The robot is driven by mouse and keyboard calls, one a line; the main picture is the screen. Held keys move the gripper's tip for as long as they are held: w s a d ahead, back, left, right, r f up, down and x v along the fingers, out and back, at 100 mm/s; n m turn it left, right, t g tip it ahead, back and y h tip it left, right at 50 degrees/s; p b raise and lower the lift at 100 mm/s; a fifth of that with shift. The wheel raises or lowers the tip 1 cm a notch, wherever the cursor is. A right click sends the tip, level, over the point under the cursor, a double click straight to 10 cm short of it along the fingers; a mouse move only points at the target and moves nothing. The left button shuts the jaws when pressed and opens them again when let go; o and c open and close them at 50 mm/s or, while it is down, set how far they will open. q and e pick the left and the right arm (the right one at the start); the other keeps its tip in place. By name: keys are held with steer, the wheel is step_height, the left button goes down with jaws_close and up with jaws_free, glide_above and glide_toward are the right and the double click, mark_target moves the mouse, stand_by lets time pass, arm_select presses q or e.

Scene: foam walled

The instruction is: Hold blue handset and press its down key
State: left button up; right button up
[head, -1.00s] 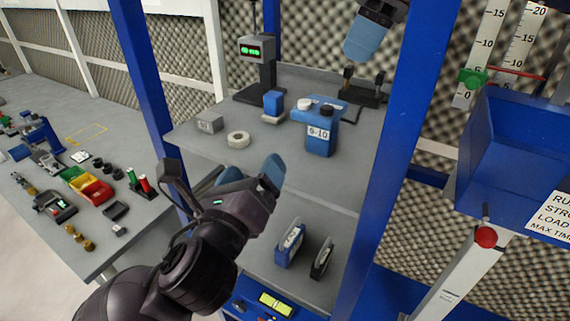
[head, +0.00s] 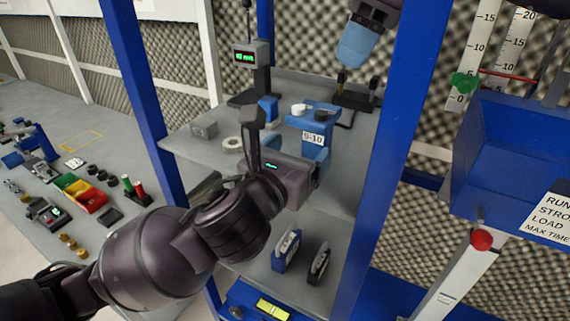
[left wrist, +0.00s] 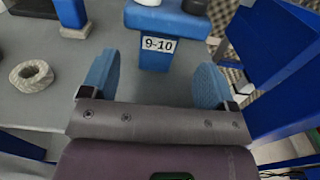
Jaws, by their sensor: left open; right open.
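A blue handset (head: 286,250) with a pale face stands upright on the lower shelf, beside a black handset (head: 318,262). Its keys are too small to tell apart. My left gripper (head: 303,155) is open at the upper shelf, above and apart from the handset. In the left wrist view its two blue fingers (left wrist: 155,82) are wide apart with nothing between them, and a blue block labelled 9-10 (left wrist: 155,58) is just beyond. My right gripper (head: 350,58) hangs high at the back right, its blue fingers pointing down. The handset is not recognisable in the left wrist view.
A blue post (head: 392,150) stands right of the shelves. A blue bin (head: 515,150) is farther right. A cluttered bench (head: 130,235) is at the left.

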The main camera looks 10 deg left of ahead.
mark_target(313, 135)
arm_select(q)
steer(key=shift+x, duration=2.75)
steer(key=shift+c, duration=0.5)
steer(key=c, duration=0.9)
steer(key=shift+c, duration=0.6)
arm_select(e)
jaws_close()
